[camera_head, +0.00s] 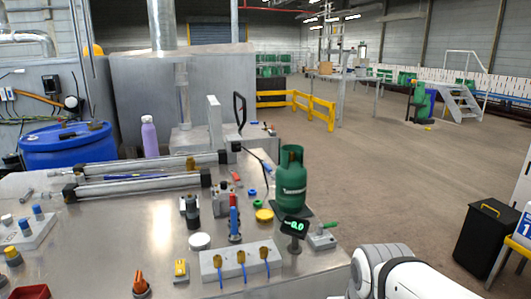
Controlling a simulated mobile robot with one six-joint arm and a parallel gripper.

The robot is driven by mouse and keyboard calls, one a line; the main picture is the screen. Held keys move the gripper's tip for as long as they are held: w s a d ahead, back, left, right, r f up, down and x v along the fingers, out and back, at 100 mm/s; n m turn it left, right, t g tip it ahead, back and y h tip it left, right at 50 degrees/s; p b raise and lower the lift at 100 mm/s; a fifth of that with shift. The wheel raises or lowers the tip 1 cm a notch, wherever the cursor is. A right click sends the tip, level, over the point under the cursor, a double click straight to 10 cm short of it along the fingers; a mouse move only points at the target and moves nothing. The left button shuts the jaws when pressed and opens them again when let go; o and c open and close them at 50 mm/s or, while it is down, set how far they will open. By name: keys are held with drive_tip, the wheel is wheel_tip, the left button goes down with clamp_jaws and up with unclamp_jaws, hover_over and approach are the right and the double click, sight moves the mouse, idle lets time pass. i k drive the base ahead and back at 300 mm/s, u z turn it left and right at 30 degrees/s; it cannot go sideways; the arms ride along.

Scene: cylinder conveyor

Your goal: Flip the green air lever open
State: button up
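A small metal fitting with a green lever (321,241) sits near the right edge of the metal table (160,235), just right of a small black display (295,226) with green digits. A thin stem sticks up to the right from the fitting. It is too small to tell whether the lever is open or closed. A white link of my arm shows at the bottom right, in front of the table's corner. My gripper is outside the picture.
A green gas cylinder (292,180) stands upright behind the display. A grey block (240,265) with several yellow-and-blue fittings lies at the front edge. A red-and-blue upright part (234,220) stands left of the cylinder. Open floor lies right of the table, with a black bin (484,245) beyond.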

sight(321, 227)
drive_tip(key=z, duration=0.55)
drive_tip(key=k, duration=1.35)
drive_tip(key=u, duration=0.55)
drive_tip(key=i, duration=0.5)
drive_tip(key=u, duration=0.05)
